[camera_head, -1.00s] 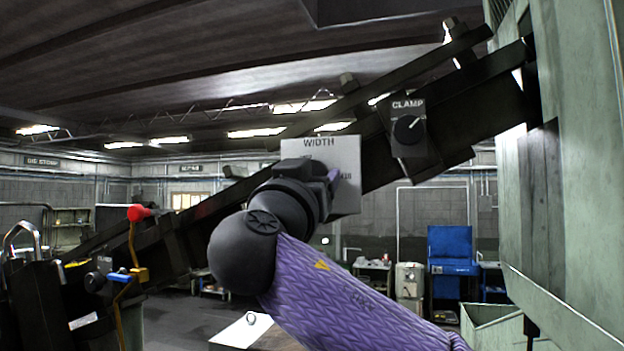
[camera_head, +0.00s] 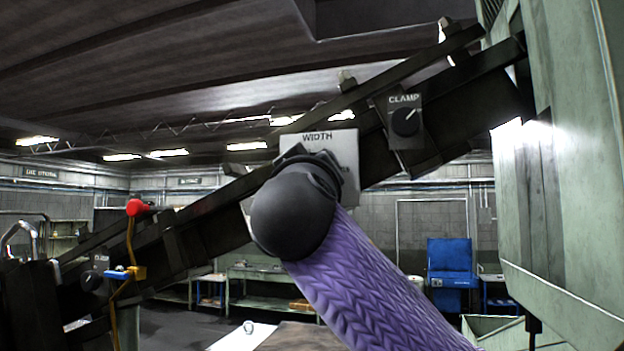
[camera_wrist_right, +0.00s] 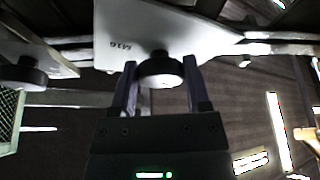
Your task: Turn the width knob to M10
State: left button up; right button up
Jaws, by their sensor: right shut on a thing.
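The width panel (camera_head: 345,147), a pale plate lettered WIDTH, is on the dark sloping rail. My right arm covers most of it in the head view, hiding the knob and its pointer. In the right wrist view the panel (camera_wrist_right: 150,32) is at the top, with a small mark too unclear to read for certain. The round black width knob (camera_wrist_right: 160,72) sits between the fingers of my right gripper (camera_wrist_right: 161,80), which is shut on it. My left gripper is out of view.
A dark clamp panel with a knob (camera_head: 405,121) is up the rail to the right. A red-tipped lever (camera_head: 138,208) stands at the left. The pale green machine body (camera_head: 555,180) fills the right side. A blue cabinet (camera_head: 450,262) stands far behind.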

jog(key=shift+d+r+n+g+y+p, duration=0.2)
jog(key=shift+n+y, duration=0.3)
jog(key=shift+n, duration=0.65)
jog(key=shift+a+f+n+g+y+p, duration=0.2)
jog(key=shift+n+y, duration=0.3)
jog(key=shift+n, duration=0.7)
jog(key=shift+d+r+n+g+y+p, duration=0.15)
jog(key=shift+n+g+y, duration=0.25)
jog(key=shift+n, duration=0.75)
jog(key=o, duration=1.3)
jog(key=shift+s, duration=0.1)
